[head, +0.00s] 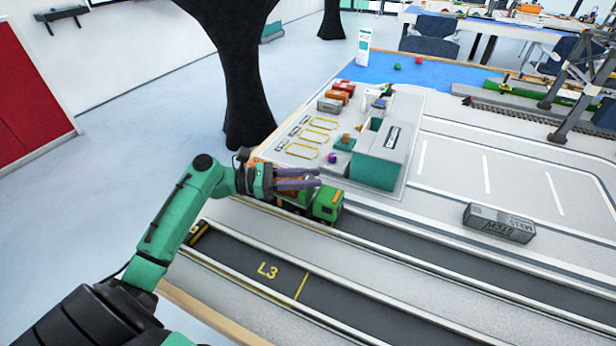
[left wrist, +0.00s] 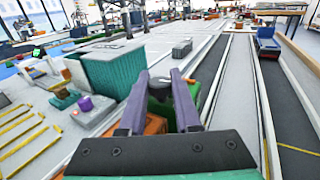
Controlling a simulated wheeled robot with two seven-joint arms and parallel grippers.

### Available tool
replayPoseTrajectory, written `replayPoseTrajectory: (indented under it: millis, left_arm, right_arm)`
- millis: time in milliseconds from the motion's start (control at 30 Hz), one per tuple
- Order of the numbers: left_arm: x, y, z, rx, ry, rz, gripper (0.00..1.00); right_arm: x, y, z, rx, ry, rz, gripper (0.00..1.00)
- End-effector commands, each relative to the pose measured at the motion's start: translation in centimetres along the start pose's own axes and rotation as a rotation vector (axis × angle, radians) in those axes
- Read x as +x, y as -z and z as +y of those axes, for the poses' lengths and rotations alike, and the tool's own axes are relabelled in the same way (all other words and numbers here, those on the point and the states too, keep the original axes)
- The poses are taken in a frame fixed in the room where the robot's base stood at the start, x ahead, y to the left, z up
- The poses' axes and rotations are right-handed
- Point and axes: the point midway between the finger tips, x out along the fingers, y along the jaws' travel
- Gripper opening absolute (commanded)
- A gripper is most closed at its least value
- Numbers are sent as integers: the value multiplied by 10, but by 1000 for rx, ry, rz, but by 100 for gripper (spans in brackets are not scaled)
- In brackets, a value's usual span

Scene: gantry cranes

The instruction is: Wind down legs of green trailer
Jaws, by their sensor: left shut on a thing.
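A green truck cab (head: 327,203) with dark windows stands on the lane beside the raised yard. Orange (left wrist: 156,125) and green parts lie just below the fingers. The trailer's legs are hidden. My right gripper is out of view.
A teal-sided block building (head: 377,153) stands close behind the vehicle. A grey container (head: 499,223) lies on the pavement to the right. The lane marked L3 (head: 268,271) in front is clear. A black column (head: 245,80) rises behind the arm.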

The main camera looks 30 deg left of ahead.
Motion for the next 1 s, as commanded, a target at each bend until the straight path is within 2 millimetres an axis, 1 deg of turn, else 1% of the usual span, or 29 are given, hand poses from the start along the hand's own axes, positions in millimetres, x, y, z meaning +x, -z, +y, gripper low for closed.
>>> replayPoseTrajectory:
  millis: [33, 200, 233, 267, 300, 667, 767, 867, 1000]
  left_arm:
    - [0, 5, -1, -7, 1, 8, 0]
    - [0, 6, -1, -8, 1, 9, 0]
    - [0, 6, -1, -8, 1, 9, 35]
    - [0, 6, -1, -8, 1, 9, 47]
    - [0, 6, -1, -8, 1, 9, 62]
    - [0, 5, -1, -7, -12, 8, 62]
    - [0, 7, -2, -8, -61, 9, 62]
    - [1, 8, -3, -9, -158, 11, 62]
    - [1, 6, -2, -8, -313, 16, 62]
  right_arm:
    - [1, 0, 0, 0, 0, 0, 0]
    - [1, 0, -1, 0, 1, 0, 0]
    - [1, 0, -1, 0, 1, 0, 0]
    - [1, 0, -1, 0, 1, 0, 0]
    - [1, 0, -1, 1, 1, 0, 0]
    - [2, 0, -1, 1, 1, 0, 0]
    - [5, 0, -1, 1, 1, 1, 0]
    - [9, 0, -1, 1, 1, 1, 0]
    - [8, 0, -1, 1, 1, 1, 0]
